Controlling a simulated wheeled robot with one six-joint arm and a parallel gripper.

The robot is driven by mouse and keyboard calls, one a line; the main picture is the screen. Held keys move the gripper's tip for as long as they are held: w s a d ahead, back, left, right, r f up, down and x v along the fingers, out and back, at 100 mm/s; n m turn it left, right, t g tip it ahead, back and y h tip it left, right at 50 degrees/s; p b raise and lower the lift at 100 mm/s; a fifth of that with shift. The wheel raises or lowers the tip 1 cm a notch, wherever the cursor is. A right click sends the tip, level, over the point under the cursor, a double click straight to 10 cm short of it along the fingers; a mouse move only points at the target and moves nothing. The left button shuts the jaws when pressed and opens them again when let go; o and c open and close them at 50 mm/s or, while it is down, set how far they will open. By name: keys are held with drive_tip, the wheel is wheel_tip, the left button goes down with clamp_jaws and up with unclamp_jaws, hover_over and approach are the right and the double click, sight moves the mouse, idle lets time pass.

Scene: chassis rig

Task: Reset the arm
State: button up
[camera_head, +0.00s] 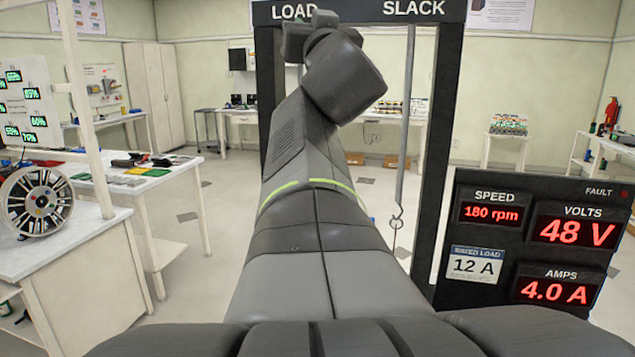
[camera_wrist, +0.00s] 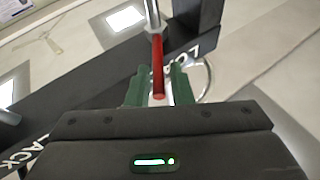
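In the wrist view, my gripper (camera_wrist: 161,82) has two green fingers standing apart. A red handle (camera_wrist: 157,62) on a bright metal rod (camera_wrist: 152,14) shows between them, with narrow gaps on its sides. I see no clear grip on it, and its depth relative to the fingers is hard to judge. In the head view, my arm (camera_head: 318,200) reaches forward and up into the black frame (camera_head: 447,100) marked LOAD and SLACK. Its far end is raised near the top bar, and the fingers are hidden there.
A thin rod with a hook (camera_head: 397,216) hangs right of my arm. A panel (camera_head: 535,240) at right reads 180 rpm, 48 V and 4.0 A, with a 12 A rated load label. A white bench (camera_head: 70,250) with a spoked wheel (camera_head: 37,201) stands left. Open floor lies beyond.

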drive_tip(key=shift+f+b, duration=0.25)
drive_tip(key=shift+b, duration=0.1)
drive_tip(key=shift+w+a+h+b, duration=0.25)
drive_tip(key=shift+h+b, duration=0.15)
drive_tip(key=shift+b, duration=0.35)
drive_tip(key=shift+s+r+b, duration=0.1)
drive_tip(key=shift+s+b, duration=0.05)
drive_tip(key=shift+b, duration=0.2)
drive_tip(key=shift+r, duration=0.1)
